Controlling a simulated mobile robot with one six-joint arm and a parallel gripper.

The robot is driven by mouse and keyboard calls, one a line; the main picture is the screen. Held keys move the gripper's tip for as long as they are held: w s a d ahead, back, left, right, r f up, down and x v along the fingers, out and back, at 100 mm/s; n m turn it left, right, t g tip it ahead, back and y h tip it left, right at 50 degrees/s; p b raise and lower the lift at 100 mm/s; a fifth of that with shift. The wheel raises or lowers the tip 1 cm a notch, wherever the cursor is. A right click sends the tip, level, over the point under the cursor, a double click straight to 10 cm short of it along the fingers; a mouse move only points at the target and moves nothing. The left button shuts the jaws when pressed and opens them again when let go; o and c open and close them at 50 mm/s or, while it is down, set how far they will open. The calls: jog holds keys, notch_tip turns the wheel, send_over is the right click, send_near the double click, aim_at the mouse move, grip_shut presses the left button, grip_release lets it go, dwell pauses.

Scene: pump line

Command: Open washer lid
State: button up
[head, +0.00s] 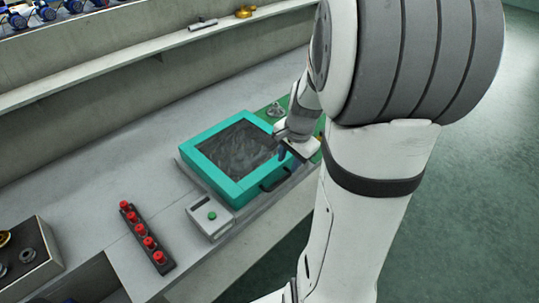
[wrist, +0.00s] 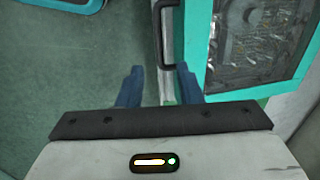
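The washer lid (head: 237,186) is a teal frame around a dark see-through window, lying flat and closed on the washer at the bench's front edge. It also shows at right in the wrist view (wrist: 194,60). Its black handle (head: 275,180) is on the front side. In the wrist view the handle (wrist: 167,40) lies ahead of my fingertips, roughly in line with the gap between them. My gripper (wrist: 160,78) is open and empty, with two blue fingers apart. In the head view my gripper (head: 289,152) is over the lid's right corner, partly hidden by my arm.
A grey box with a green button (head: 211,215) sits left of the washer. A dark strip with several red knobs (head: 149,240) lies further left. A concrete wall with a shelf (head: 130,62) runs behind. Open green floor (head: 505,200) is in front.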

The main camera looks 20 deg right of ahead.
aim_at(283, 179)
jog(key=f, duration=0.2)
jog(key=w+f, duration=0.1)
jog(key=f, duration=0.4)
jog(key=shift+w+a+f, duration=0.2)
jog(key=shift+a+f, duration=0.05)
jog(key=shift+c, duration=0.3)
grip_shut()
